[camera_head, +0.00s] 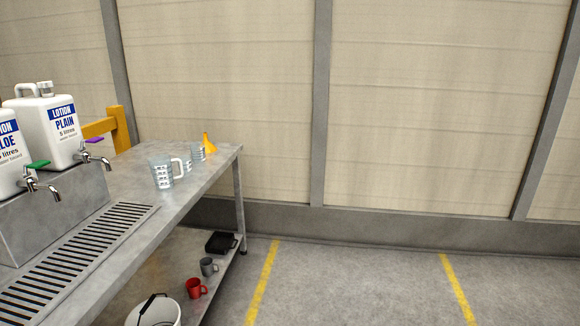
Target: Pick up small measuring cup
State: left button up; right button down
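Clear measuring cups with white markings stand on the metal bench top at its far end. The largest (162,173) is in front, upright, with a white handle on its right side. Behind it and to the right is a smaller measuring cup (198,152), close to an orange funnel (209,145). Another cup-like shape between them is partly hidden by the large cup's handle, so its size is unclear. Neither of my grippers shows in the head view.
The metal bench (195,188) has a drain grate (75,255) and taps under white lotion containers (55,130) at left. Its lower shelf holds a red mug (196,288), grey mug (208,267), black item (220,242) and white bucket (152,314). The floor at right is clear.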

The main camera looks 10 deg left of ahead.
aim_at(185, 165)
jog(key=i, duration=1.2)
